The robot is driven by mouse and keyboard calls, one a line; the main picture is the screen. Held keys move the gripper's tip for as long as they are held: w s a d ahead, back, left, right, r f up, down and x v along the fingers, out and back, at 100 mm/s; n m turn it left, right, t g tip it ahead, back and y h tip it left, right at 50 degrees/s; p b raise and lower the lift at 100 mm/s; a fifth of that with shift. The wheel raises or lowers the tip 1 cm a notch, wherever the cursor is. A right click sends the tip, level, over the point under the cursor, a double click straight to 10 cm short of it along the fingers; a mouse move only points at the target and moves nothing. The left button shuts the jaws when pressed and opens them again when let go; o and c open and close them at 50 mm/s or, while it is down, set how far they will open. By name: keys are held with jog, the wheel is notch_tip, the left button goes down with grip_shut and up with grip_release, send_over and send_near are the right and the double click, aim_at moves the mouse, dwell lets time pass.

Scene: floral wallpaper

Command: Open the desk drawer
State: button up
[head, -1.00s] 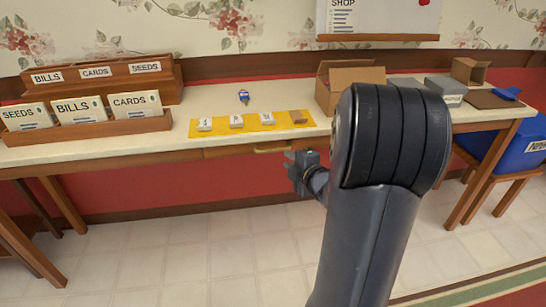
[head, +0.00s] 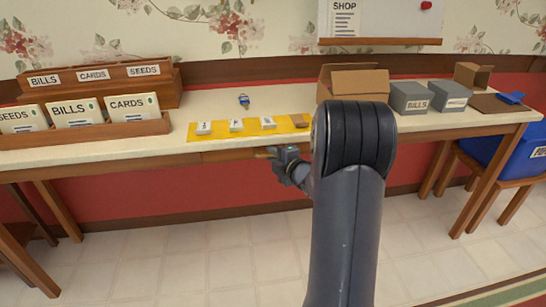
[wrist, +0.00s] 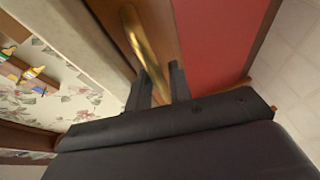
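The desk drawer (head: 228,155) is a wooden front set under the desk's top edge, and it looks shut, flush with the desk. Its brass bar handle (head: 263,154) shows at the left of my gripper (head: 281,156) in the head view. In the wrist view the handle (wrist: 146,45) runs down toward my gripper (wrist: 161,72). The two dark fingers stand apart, with the handle's near end between or just behind their tips. I cannot tell whether they touch it. My arm covers the desk front to the right.
On the desk (head: 190,103) lie a yellow mat (head: 220,137) with small blocks, a blue-topped item (head: 244,100), a cardboard box (head: 352,82) and grey boxes (head: 409,97). Letter racks (head: 90,135) stand left. A blue bin (head: 510,155) sits right. The floor in front is clear.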

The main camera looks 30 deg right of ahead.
jog(key=shift+w, duration=0.2)
grip_shut()
dwell(0.4)
